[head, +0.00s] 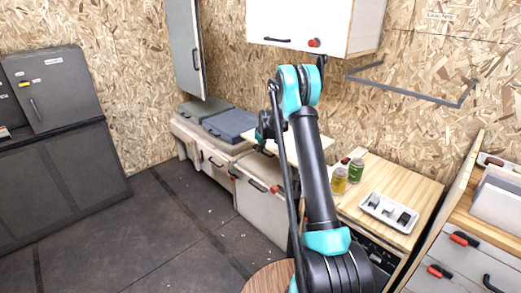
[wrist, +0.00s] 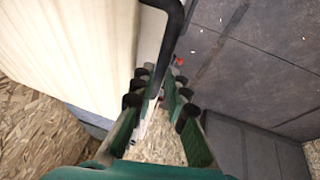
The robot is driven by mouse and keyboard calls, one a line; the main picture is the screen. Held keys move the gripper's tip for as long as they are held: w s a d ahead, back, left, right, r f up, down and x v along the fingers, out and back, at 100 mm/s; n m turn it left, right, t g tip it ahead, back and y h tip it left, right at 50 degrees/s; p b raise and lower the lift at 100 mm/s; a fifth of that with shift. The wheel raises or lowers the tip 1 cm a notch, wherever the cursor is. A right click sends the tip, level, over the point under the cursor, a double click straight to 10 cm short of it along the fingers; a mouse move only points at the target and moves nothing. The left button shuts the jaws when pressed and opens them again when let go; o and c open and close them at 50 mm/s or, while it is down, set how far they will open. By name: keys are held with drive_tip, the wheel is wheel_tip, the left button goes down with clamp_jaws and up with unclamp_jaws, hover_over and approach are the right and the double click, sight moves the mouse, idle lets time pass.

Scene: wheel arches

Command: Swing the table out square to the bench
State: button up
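A pale wooden panel, which looks like the table (head: 288,147), shows behind my arm in the head view, beside the bench. In the wrist view a broad pale panel, likely the same table (wrist: 70,55), fills the upper left. A bent black bar (wrist: 172,35) runs along its edge and down between my fingers. My gripper (wrist: 160,78) is open, with a finger on each side of the bar; I cannot tell whether either touches it. In the head view my gripper (head: 263,132) is partly hidden at the panel's left end. The bench (head: 190,138) carries grey cushions (head: 231,124).
A wooden counter (head: 385,168) at right holds jars (head: 355,171) and a white tray (head: 388,212). A white overhead cabinet (head: 300,22) hangs above my arm. A round wooden top (head: 268,279) is at the bottom. Dark floor (head: 150,225) is clear at left.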

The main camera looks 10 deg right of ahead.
clamp_jaws()
